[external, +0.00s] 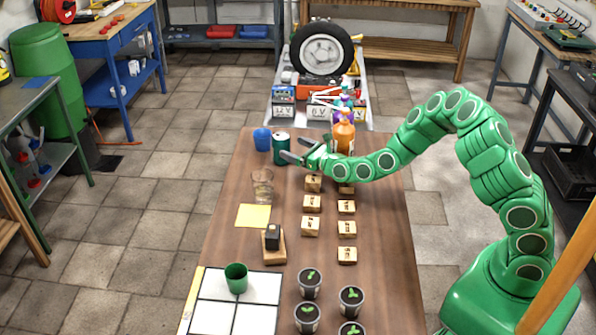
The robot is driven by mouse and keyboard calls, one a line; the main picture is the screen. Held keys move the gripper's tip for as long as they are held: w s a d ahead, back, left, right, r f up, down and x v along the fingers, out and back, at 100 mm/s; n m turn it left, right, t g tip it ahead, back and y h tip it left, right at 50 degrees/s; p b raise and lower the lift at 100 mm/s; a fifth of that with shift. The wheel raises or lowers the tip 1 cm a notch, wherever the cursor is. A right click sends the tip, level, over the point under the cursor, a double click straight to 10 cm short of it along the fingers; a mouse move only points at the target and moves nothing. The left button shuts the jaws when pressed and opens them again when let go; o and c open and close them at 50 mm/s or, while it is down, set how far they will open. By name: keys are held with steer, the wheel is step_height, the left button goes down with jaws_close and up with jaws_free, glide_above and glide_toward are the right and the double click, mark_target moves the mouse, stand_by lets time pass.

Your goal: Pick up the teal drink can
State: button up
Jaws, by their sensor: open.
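The teal drink can (281,149) stands upright on the brown wooden table (222,228), near its far left end. My gripper (290,157) is open at the end of my green arm, which reaches in from the right. The fingers point left toward the can, and their tips are right at its right side. I cannot tell whether they touch it or whether the can is between them.
A blue cup (262,139) stands just left of the can. A clear glass (262,186) stands nearer, with a yellow sheet (253,216) below it. An orange bottle (344,135) is behind my wrist. Several wooden blocks (312,204) lie in rows right of centre.

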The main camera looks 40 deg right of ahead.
mark_target(289, 145)
steer(key=shift+x, duration=1)
steer(key=shift+d+x, duration=0.2)
steer(key=shift+x, duration=1.95)
steer(key=shift+w+a, duration=0.15)
steer(key=shift+w, duration=0.35)
steer(key=c, duration=1.3)
steer(key=shift+r, duration=0.1)
